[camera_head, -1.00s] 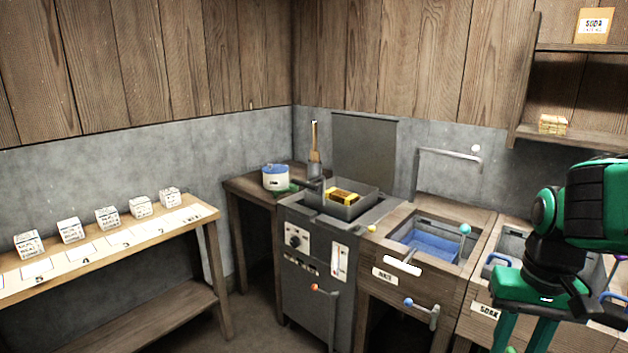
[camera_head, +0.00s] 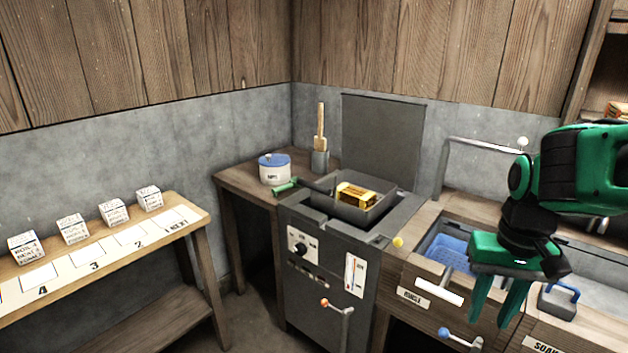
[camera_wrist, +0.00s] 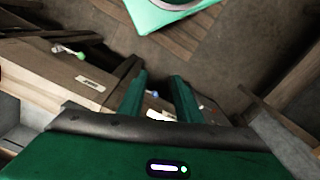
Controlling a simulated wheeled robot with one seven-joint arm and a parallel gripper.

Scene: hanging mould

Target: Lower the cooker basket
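The cooker (camera_head: 318,258) is a dark grey cabinet with a dial, a gauge and an orange-knobbed lever (camera_head: 338,310) on its front. The cooker basket (camera_head: 372,214) is a grey metal box at the cooker's top, with its rim above the opening. A gold block (camera_head: 357,194) lies in it. A green-ended handle (camera_head: 286,187) sticks out to the basket's left. My gripper (camera_head: 492,318) points down in front of the sink counter, right of the cooker and apart from the basket. Its fingers are parted and empty; they also show in the wrist view (camera_wrist: 160,88).
A rinse sink with a blue basket (camera_head: 452,250) stands right of the cooker, with lever knobs at its front. A white pot (camera_head: 274,169) and a brush holder (camera_head: 320,160) stand on the side table. A shelf with several labelled boxes (camera_head: 74,229) is at left. Floor before the cooker looks clear.

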